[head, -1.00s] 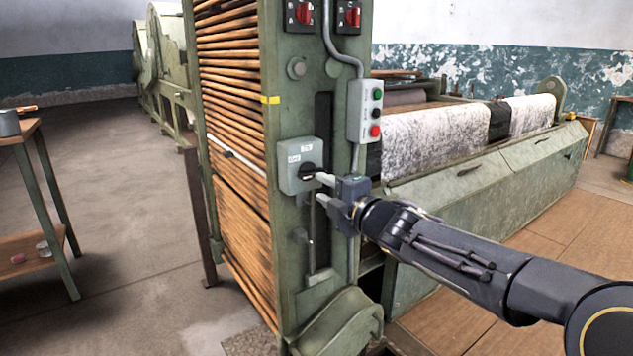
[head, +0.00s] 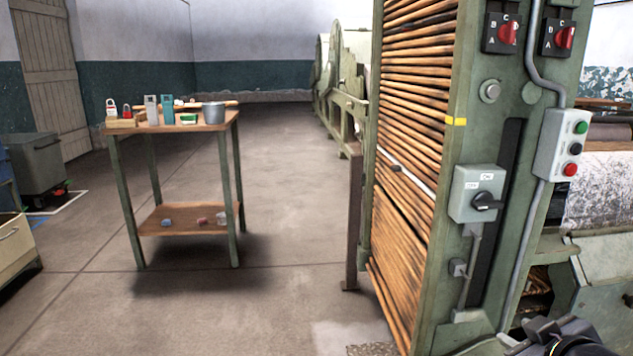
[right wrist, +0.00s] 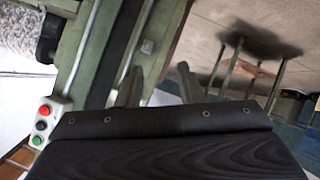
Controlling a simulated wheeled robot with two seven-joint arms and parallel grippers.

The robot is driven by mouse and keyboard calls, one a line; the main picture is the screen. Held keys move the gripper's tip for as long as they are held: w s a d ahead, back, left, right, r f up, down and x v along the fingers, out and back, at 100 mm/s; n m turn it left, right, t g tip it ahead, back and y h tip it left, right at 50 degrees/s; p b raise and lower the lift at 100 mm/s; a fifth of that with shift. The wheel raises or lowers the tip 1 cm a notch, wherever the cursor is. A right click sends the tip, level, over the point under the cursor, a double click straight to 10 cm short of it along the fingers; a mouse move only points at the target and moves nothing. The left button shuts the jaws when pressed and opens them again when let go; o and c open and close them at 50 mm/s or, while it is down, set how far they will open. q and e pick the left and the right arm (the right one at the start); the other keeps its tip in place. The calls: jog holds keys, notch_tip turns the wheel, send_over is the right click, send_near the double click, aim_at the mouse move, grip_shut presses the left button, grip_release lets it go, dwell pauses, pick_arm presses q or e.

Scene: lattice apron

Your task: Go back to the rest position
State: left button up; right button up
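My right gripper (head: 545,336) shows at the bottom right edge of the head view, partly cut off, low in front of the green machine post. In the right wrist view my right gripper (right wrist: 160,88) has its two fingers apart with nothing between them. It is clear of the grey switch box (head: 466,194), which has a black rotary knob (head: 486,202) and ON and OFF labels. My left gripper is in neither view.
The green machine post (head: 440,300) with wooden slats stands close at right. It carries a push-button box (head: 562,145) and red rotary switches (head: 508,33). A small table (head: 215,128) with a bucket (head: 213,113) stands at left. Open floor (head: 290,200) lies between.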

jog(key=s+a+f+m+g+y, duration=0.3)
jog(key=s+a+f, duration=0.2)
jog(key=s+a, duration=0.25)
jog(key=s+a+f+m+g+y, duration=0.25)
jog(key=s+a+f, duration=0.35)
jog(key=s, duration=0.3)
notch_tip(320, 180, up, 36)
jog(key=p, duration=3.5)
jog(key=shift+w+d+m+g+p, duration=0.35)
jog(key=shift+d, duration=0.1)
jog(key=shift+h, duration=0.25)
